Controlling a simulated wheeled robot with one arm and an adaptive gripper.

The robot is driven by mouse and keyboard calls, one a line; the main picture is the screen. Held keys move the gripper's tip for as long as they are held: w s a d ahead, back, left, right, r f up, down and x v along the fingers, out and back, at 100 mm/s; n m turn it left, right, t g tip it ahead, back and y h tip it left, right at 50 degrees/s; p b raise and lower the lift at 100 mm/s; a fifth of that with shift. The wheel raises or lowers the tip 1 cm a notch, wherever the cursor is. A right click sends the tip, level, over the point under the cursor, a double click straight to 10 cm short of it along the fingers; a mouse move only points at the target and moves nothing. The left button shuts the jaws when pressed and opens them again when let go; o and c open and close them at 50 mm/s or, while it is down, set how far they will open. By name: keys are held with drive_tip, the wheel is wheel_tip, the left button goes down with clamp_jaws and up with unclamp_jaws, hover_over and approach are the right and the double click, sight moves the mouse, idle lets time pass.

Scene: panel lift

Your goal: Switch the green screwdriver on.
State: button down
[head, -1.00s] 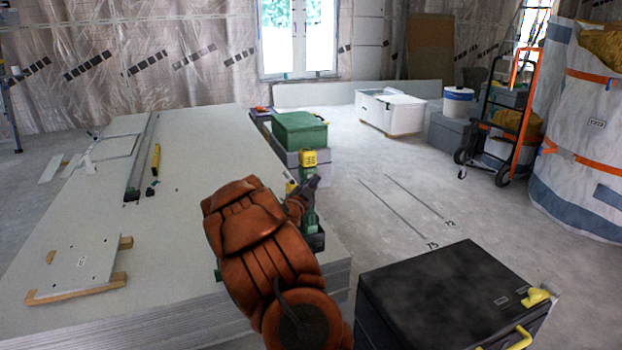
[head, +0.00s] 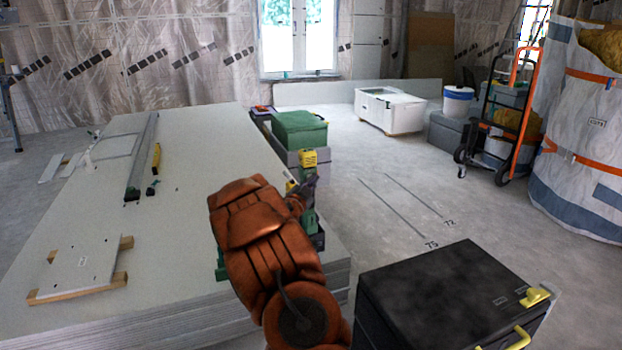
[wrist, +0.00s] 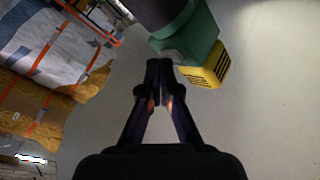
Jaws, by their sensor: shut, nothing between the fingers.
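The green screwdriver (head: 309,219) stands at the right edge of the board stack, with a yellow part (head: 308,158) at its top and a dark base below. My arm hides part of it in the head view. In the wrist view its green body (wrist: 192,40) and yellow vented part (wrist: 206,68) are just beyond my fingertips, up and to the right. My gripper (wrist: 159,68) is shut and empty, its tips close to the green body. I cannot tell whether they touch. In the head view my gripper (head: 306,188) is beside the screwdriver. No switch is clearly visible.
The board stack (head: 200,200) carries a level, a yellow tool and a small panel on wooden strips. A green case (head: 299,130) sits behind the screwdriver. A black box (head: 450,295) with yellow handles stands front right. The floor between is clear.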

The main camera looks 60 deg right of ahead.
drive_tip(key=shift+s, duration=0.1)
drive_tip(key=shift+s+a, duration=0.25)
drive_tip(key=shift+s, duration=0.1)
drive_tip(key=shift+a, duration=0.1)
idle(0.4)
drive_tip(key=s+a, duration=0.1)
drive_tip(key=s+a+b, duration=0.1)
drive_tip(key=s, duration=0.1)
drive_tip(key=s+a+b, duration=0.1)
drive_tip(key=s, duration=0.1)
drive_tip(key=shift+a, duration=0.1)
idle(0.7)
